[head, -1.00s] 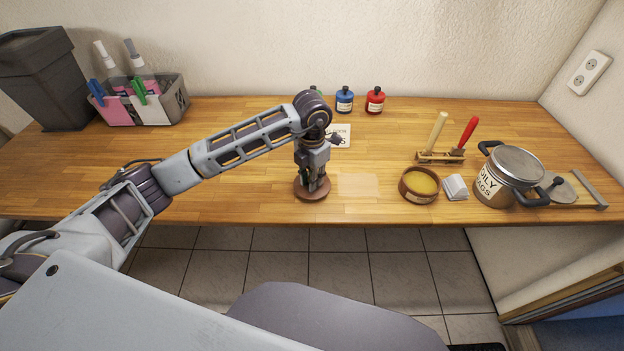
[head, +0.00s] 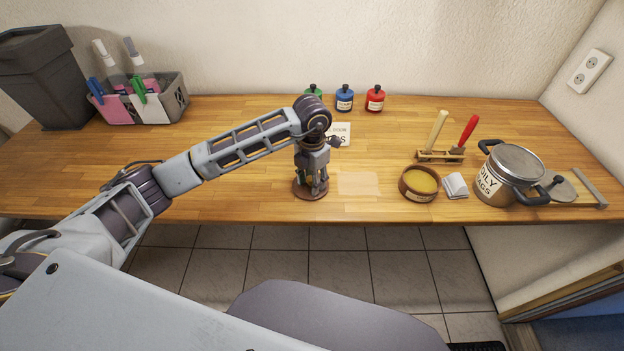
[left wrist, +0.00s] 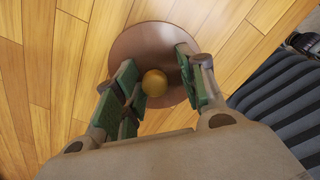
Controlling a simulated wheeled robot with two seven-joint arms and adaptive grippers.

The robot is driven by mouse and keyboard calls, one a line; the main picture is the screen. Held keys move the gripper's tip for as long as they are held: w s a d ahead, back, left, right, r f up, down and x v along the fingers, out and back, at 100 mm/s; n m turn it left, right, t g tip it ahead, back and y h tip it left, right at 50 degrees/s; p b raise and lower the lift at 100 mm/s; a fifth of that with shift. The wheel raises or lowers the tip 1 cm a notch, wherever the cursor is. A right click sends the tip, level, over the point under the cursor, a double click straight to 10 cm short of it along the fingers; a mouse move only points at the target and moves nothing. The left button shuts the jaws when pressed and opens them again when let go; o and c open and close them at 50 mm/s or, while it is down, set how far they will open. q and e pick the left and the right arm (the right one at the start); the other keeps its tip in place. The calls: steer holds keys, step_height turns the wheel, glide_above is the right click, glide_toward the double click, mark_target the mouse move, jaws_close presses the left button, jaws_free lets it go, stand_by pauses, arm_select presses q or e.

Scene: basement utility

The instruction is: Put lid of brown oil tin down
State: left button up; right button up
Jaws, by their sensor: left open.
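The brown lid (head: 303,193) lies on the wooden workbench near its front edge, in the middle of the head view. In the left wrist view the lid (left wrist: 150,40) is a round brown disc with a yellowish ball knob (left wrist: 154,83). My left gripper (head: 314,187) points down over the lid. Its fingers (left wrist: 160,92) stand open on both sides of the knob, with a gap visible on the right side. The brown oil tin (head: 419,185) stands open to the right, with yellow contents. My right gripper is not in view.
A folded white cloth (head: 455,186) and a steel pot labelled oily rags (head: 510,175) stand right of the tin. A tool rack (head: 440,156) is behind. Small bottles (head: 344,99) line the wall. A pale square (head: 358,183) lies between lid and tin.

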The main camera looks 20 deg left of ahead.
arm_select(q)
steer(key=shift+r, duration=0.25)
step_height(320, 180, up, 12)
steer(key=b, duration=0.1)
steer(key=shift+b, duration=0.4)
stand_by(0.3)
steer(key=shift+f, duration=0.1)
stand_by(0.7)
